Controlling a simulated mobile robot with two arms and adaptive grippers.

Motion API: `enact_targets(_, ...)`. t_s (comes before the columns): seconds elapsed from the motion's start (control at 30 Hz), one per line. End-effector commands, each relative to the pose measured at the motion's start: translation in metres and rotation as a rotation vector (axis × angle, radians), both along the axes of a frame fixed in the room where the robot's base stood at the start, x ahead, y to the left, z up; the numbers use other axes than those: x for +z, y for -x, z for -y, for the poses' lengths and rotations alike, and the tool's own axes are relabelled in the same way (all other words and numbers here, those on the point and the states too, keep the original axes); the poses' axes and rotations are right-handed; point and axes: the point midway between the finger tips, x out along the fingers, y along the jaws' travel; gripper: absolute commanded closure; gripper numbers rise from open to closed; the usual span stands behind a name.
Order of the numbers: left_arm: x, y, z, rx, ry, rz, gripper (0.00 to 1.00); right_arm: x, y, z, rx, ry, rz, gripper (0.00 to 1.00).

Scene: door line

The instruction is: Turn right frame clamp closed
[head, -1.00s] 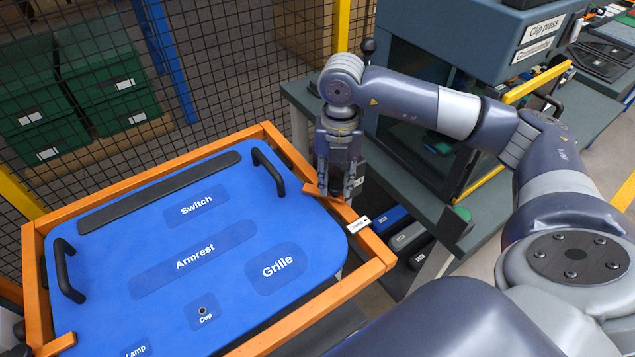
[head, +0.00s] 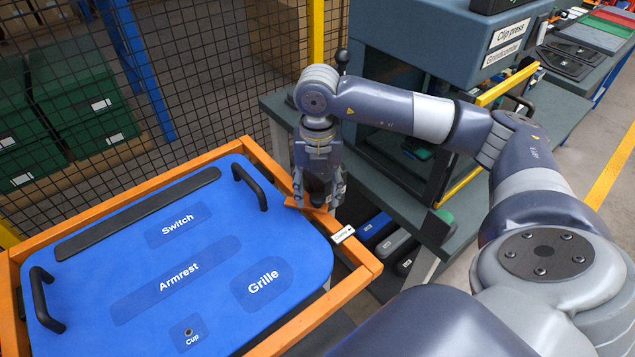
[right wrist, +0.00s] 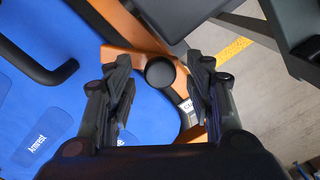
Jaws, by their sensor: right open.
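In the wrist view a gap shows between the knob and each finger of the right gripper (right wrist: 160,80). In the head view the fingers partly hide the knob. My left gripper is out of view.
A white label (head: 342,235) sits on the orange frame (head: 357,280) beside the clamp. Black handles (head: 250,187) stand up from the panel. A grey bench with the clip press (head: 450,45) stands close to the right, and a mesh fence (head: 215,70) runs behind.

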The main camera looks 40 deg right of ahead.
Motion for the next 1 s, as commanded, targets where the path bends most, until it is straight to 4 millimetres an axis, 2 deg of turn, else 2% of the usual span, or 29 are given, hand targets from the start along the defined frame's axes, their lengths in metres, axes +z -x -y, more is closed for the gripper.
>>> enact_targets(0.17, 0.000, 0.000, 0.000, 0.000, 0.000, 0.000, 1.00, 0.018, -0.001, 0.000, 0.000, 0.000, 0.005, 0.51)
enact_targets(0.4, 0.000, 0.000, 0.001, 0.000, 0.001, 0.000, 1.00, 0.069, -0.002, -0.001, 0.000, -0.002, 0.007, 0.51)
enact_targets(0.6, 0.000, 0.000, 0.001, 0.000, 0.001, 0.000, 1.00, 0.104, -0.001, 0.000, 0.001, -0.001, 0.005, 0.51)
enact_targets(0.8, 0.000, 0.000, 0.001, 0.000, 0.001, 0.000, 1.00, 0.119, 0.000, 0.000, 0.000, 0.000, 0.003, 0.51)
enact_targets(1.0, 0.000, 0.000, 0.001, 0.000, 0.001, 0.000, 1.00, 0.120, 0.000, 0.000, 0.000, 0.000, 0.001, 0.51)
